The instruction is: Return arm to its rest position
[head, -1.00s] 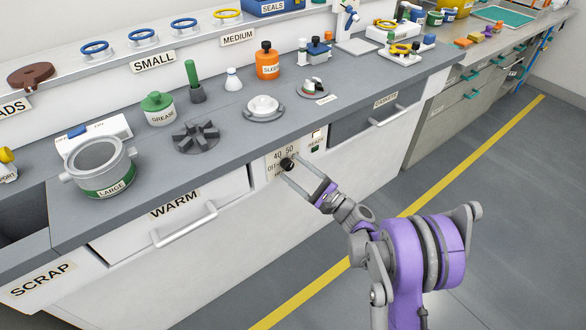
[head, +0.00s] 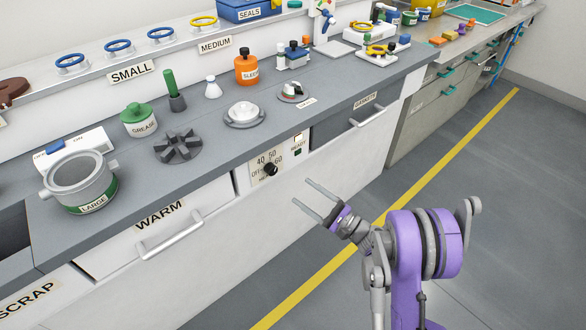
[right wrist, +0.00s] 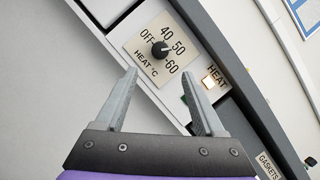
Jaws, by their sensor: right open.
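My right gripper (head: 309,196) is open and empty in the head view. It hangs in front of the bench, apart from the heat panel. In the right wrist view, its two fingers (right wrist: 163,103) stand spread below the black dial (right wrist: 160,49) and touch nothing. The dial also shows on the bench front in the head view (head: 270,169). Its scale reads OFF, 40, 50 and 60, and its white mark points toward 50. A lamp beside the word HEAT (right wrist: 208,82) glows. My left gripper is not in view.
The WARM drawer (head: 160,250) with its protruding handle is left of the dial. The GASKETS drawer (head: 362,119) is to the right. The bench top holds a LARGE pot (head: 80,185), an orange bottle (head: 246,70) and other parts. The floor (head: 450,210) right of the bench is clear.

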